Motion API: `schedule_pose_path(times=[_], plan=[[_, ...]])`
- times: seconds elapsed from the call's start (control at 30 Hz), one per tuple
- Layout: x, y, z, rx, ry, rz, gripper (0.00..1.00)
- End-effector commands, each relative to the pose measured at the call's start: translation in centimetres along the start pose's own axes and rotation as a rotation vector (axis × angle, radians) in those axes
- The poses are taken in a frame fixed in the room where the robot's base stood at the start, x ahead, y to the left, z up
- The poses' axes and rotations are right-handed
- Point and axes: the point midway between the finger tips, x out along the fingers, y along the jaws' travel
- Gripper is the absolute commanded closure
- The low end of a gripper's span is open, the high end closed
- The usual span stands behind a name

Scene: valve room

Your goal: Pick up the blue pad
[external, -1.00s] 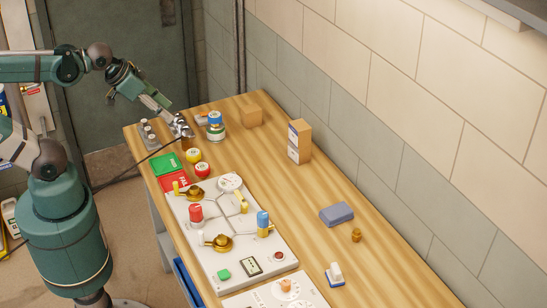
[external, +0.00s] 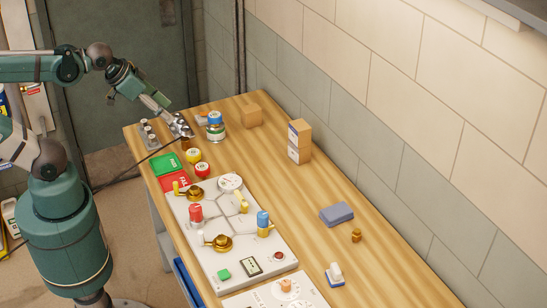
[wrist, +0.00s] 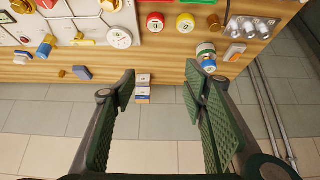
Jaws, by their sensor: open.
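The blue pad (external: 337,214) is a small grey-blue block lying flat on the wooden bench, toward the wall side. It also shows in the wrist view (wrist: 82,73), left of my gripper's fingers. My gripper (external: 183,130) is at the far left end of the bench, well away from the pad. In the wrist view the two green ribbed fingers of my gripper (wrist: 160,82) are wide apart, with nothing held between them.
The wooden bench (external: 300,222) carries a white valve panel (external: 212,240). A small brass piece (external: 356,235) stands beside the pad. The tiled wall (external: 375,120) borders the bench.

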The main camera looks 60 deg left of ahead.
Motion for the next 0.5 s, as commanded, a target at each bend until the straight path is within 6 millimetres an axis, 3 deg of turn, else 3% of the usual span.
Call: schedule_pose_path(times=[0.27,0.5], plan=[[0.0,0.8,-1.4,0.039,-0.014,0.011,0.56],[0.3,2.7,-4.3,0.132,-0.047,0.036,0.56]])
